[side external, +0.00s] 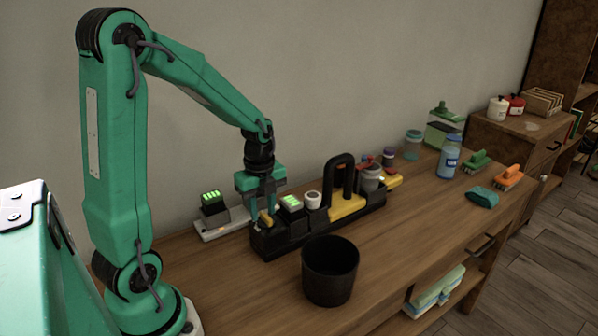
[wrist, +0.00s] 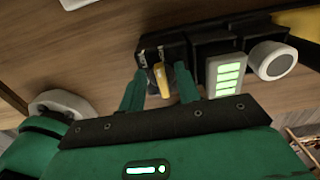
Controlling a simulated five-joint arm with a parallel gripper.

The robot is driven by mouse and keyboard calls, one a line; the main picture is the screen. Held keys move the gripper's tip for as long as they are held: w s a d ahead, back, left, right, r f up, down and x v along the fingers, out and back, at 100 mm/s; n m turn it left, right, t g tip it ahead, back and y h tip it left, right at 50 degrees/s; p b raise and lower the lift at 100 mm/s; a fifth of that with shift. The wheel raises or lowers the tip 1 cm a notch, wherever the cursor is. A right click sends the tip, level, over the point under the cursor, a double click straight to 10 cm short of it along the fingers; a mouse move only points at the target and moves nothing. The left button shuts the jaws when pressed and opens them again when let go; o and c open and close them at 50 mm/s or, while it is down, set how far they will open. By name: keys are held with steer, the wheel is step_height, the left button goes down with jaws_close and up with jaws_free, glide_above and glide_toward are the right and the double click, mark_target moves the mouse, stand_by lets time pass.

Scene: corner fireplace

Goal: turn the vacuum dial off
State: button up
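The vacuum (side external: 300,232) is a long black unit with a black loop handle and yellow parts, lying on the wooden table. Its dial is a small yellow lever (side external: 266,218) at the near left end, and it also shows in the wrist view (wrist: 161,79). My gripper (side external: 263,208) is right over that end, pointing down. In the wrist view my gripper (wrist: 160,88) is open, with one green finger on each side of the yellow dial and visible gaps to it. The printed marks beside the dial are too small to read.
A green-lit battery (wrist: 227,77) and a white round knob (wrist: 272,60) sit on the vacuum right beside the dial. A charger (side external: 213,212) stands behind, towards the wall. A black bin (side external: 330,270) stands in front. Bottles and brushes are farther right.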

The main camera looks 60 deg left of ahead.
steer(key=shift+f, duration=0.15)
jaws_close()
steer(key=shift+n, duration=0.4)
steer(key=n, duration=0.3)
steer(key=shift+s, duration=0.25)
steer(key=n, duration=0.4)
steer(key=shift+s+d+n, duration=0.2)
steer(key=shift+s+n, duration=0.05)
steer(key=shift+n, duration=0.15)
steer(key=n, duration=0.4)
steer(key=shift+s+d+n, duration=0.15)
steer(key=shift+d+n, duration=0.1)
steer(key=shift+n, duration=0.05)
steer(key=n, duration=0.4)
steer(key=shift+d+n, duration=0.3)
steer(key=shift+n, duration=0.1)
